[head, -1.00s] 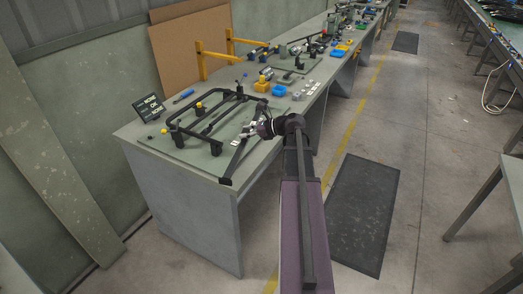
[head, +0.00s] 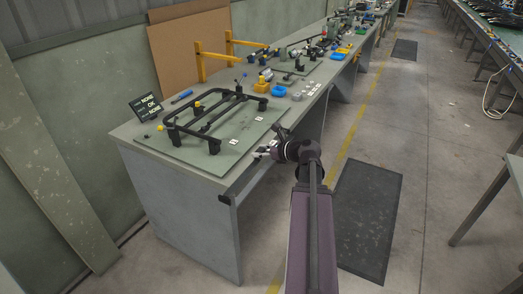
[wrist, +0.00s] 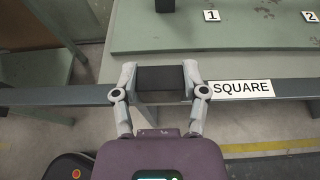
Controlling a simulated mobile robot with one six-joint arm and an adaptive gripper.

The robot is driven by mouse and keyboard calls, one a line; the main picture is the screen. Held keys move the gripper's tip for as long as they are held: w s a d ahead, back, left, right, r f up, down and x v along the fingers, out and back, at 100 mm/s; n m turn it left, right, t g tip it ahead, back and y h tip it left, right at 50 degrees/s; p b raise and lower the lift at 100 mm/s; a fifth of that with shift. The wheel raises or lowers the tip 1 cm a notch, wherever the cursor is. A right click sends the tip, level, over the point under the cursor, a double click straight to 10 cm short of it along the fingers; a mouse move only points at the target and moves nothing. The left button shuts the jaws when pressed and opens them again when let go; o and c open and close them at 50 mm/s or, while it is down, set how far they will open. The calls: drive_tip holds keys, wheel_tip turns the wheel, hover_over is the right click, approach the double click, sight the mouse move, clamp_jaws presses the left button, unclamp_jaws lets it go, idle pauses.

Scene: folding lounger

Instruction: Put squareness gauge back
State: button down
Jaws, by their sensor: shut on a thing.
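My gripper (head: 264,154) is at the front edge of the bench, shut on the squareness gauge. In the wrist view my gripper (wrist: 158,84) has its fingers on either side of the gauge's dark block (wrist: 160,78). A long grey bar (wrist: 60,96) crosses the wrist view at the block. In the head view the gauge (head: 240,184) lies along the bench edge, with a black end (head: 225,199) at the near corner. A white "SQUARE" label (wrist: 240,88) shows right of the fingers; whether it is on the bar or the bench is unclear.
The black lounger frame (head: 212,121) lies on the green mat (head: 190,153) on the bench. Number labels (head: 233,141) lie beside it.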

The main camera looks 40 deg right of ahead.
drive_tip(key=shift+w, duration=0.1)
drive_tip(key=w+d, duration=0.3)
drive_tip(key=w, duration=0.1)
drive_tip(key=w+d+f+b, duration=0.1)
drive_tip(key=w+d, duration=0.6)
drive_tip(key=w, duration=0.1)
drive_tip(key=shift+d+f, duration=0.25)
drive_tip(key=shift+d, duration=0.05)
drive_tip(key=shift+b, duration=0.3)
drive_tip(key=shift+f+b, duration=1.7)
drive_tip(key=shift+f, duration=0.1)
drive_tip(key=shift+f, duration=0.15)
drive_tip(key=shift+c, duration=0.6)
unclamp_jaws()
